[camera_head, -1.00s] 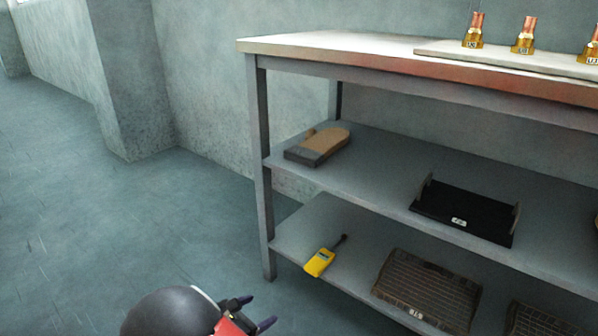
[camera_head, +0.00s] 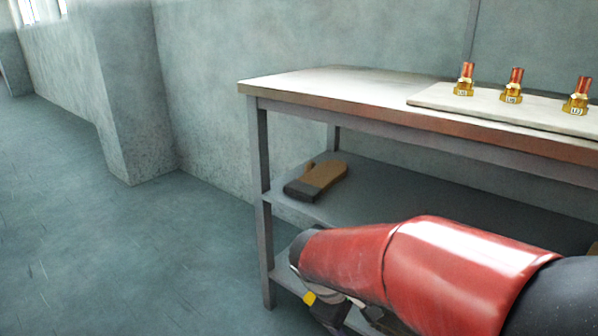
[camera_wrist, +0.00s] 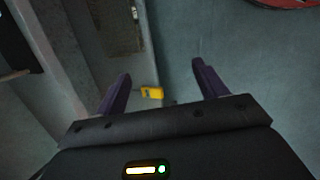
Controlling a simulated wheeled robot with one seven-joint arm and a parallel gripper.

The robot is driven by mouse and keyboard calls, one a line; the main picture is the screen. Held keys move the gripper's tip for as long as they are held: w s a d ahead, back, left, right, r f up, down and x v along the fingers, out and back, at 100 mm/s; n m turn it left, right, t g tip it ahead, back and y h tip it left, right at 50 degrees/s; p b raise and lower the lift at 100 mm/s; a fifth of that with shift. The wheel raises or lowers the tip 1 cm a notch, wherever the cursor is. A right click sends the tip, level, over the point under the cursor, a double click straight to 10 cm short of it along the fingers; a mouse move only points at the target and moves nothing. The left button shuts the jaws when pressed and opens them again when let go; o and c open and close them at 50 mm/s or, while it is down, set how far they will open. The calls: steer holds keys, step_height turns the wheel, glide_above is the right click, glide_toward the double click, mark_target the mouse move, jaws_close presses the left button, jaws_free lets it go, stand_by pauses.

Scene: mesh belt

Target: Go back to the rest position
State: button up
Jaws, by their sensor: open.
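My gripper (camera_wrist: 161,68) is open, with its two dark purple fingers spread apart and nothing between them. In the head view, my red and black arm reaches in from the right, in front of the shelves, and the gripper end is low in the picture and partly cut off. A yellow handheld device (camera_wrist: 152,92) lies on the lower shelf beyond the fingers in the wrist view. Only a small part of the device (camera_head: 309,298) shows beside my arm in the head view.
A metal bench (camera_head: 330,84) carries a pale board (camera_head: 432,97) with three brass-and-copper fittings (camera_head: 511,86). A brown glove (camera_head: 318,181) lies on the middle shelf. My arm hides much of both shelves. Open floor (camera_head: 90,250) lies to the left.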

steer(key=s+d+r+m+t+y+p, duration=0.1)
steer(key=s+d+r+m+y+p, duration=0.1)
steer(key=s+r+m, duration=0.3)
steer(key=s+d+r+m+t+y+p, duration=0.2)
steer(key=s+r+m, duration=0.3)
steer(key=s+r, duration=0.3)
steer(key=shift+d+r+m, duration=0.15)
steer(key=shift+d+m, duration=0.25)
steer(key=shift+d, duration=0.35)
steer(key=shift+c, duration=0.4)
